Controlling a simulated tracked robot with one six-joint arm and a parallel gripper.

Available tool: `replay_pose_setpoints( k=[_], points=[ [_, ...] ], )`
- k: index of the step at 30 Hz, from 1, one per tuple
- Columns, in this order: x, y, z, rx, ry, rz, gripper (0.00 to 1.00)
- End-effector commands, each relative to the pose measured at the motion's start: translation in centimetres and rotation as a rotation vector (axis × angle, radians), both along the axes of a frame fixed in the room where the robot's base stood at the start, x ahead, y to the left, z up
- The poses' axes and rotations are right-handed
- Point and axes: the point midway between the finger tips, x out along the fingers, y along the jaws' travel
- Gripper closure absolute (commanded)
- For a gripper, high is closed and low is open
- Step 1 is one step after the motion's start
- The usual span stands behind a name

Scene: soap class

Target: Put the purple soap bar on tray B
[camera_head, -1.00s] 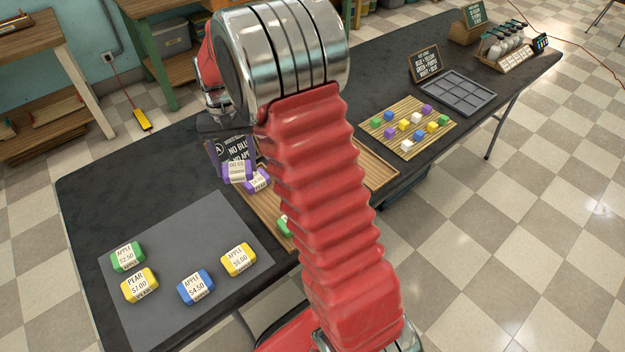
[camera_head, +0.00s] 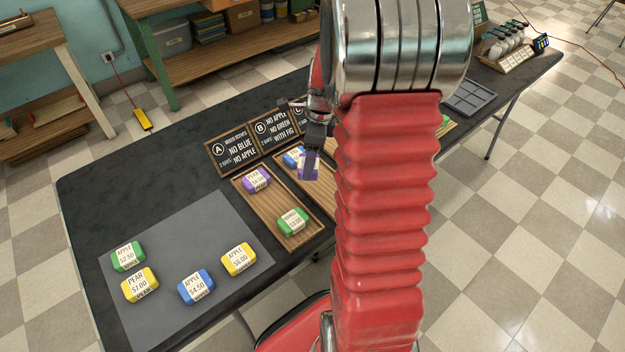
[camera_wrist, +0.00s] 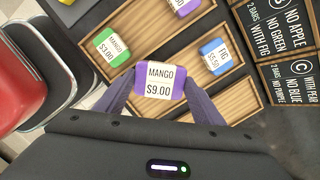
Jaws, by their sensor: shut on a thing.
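My gripper (camera_head: 311,150) is shut on the purple soap bar (camera_wrist: 160,80), labelled MANGO $9.00. In the wrist view the bar sits between both fingers. In the head view the held purple bar (camera_head: 308,168) is over the wooden tray B (camera_head: 318,196), right of the blue bar; whether it touches the tray I cannot tell. The blue bar (camera_head: 293,157) lies at the back of tray B; the wrist view shows its label, FIG $5.50 (camera_wrist: 215,55). The sign for B (camera_head: 272,128) reads no apple, no green, with fig. My arm hides part of tray B.
Tray A (camera_head: 268,207), left of tray B, holds a purple pear bar (camera_head: 257,179) and a green mango bar (camera_head: 293,221). Sign A (camera_head: 232,150) stands behind it. A grey mat (camera_head: 190,245) at front left holds several bars. My arm hides the area to the right.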

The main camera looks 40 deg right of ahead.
Motion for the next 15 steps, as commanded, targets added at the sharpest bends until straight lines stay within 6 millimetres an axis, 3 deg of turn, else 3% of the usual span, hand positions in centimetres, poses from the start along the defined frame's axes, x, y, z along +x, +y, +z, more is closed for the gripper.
replay_pose_setpoints(
  k=[9, 15],
  points=[
    [-3.8, -3.7, -0.3, -0.001, 0.0, -0.507, 0.67],
    [-5.6, -5.2, -0.5, -0.001, 0.001, -0.74, 0.67]
  ],
)
